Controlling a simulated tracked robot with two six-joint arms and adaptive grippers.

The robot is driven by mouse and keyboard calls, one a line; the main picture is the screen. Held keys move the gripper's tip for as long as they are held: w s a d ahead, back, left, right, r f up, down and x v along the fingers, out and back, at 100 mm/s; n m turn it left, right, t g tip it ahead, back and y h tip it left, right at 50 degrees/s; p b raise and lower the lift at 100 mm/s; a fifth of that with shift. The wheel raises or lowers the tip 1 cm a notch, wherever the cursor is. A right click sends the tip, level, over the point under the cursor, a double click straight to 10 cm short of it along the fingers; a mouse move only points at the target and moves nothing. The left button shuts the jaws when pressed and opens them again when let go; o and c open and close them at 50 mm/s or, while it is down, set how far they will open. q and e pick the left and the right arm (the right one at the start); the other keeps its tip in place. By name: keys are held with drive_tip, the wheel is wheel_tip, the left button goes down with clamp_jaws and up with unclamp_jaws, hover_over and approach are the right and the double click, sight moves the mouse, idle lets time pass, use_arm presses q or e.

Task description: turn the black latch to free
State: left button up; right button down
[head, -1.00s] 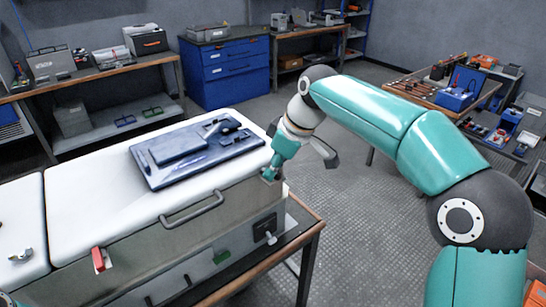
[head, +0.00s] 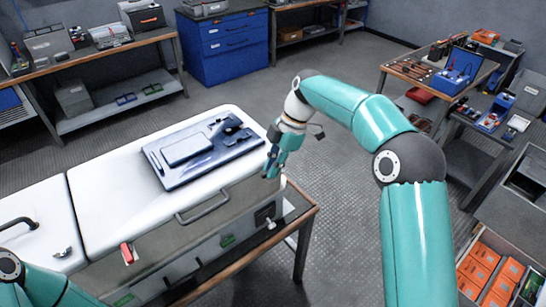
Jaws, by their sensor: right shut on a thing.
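A capacitor bank cabinet (head: 150,245) with a white lid (head: 110,205) stands at the lower left. My right gripper (head: 270,173) points down at the lid's front right corner. It is shut on what appears to be the black latch, which the fingers hide, so its angle cannot be told. A red latch (head: 127,253) sits on the front edge further left. A black fitting (head: 264,214) with a small lever is on the cabinet's front face below my gripper. My left arm shows at the bottom left corner; its gripper is out of view.
A blue tray (head: 202,150) with parts lies on the lid, left of my right gripper. A grey handle (head: 203,208) sticks out of the cabinet front. Benches stand behind and at right. An orange-filled crate (head: 490,270) is at lower right. Open floor lies between.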

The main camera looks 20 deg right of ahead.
drive_tip(key=shift+w+r+n+g+p, duration=0.15)
drive_tip(key=shift+n+g+p, duration=0.15)
drive_tip(key=shift+n+p, duration=0.45)
drive_tip(key=c, duration=1.2)
unclamp_jaws()
drive_tip(key=shift+v, duration=3.9)
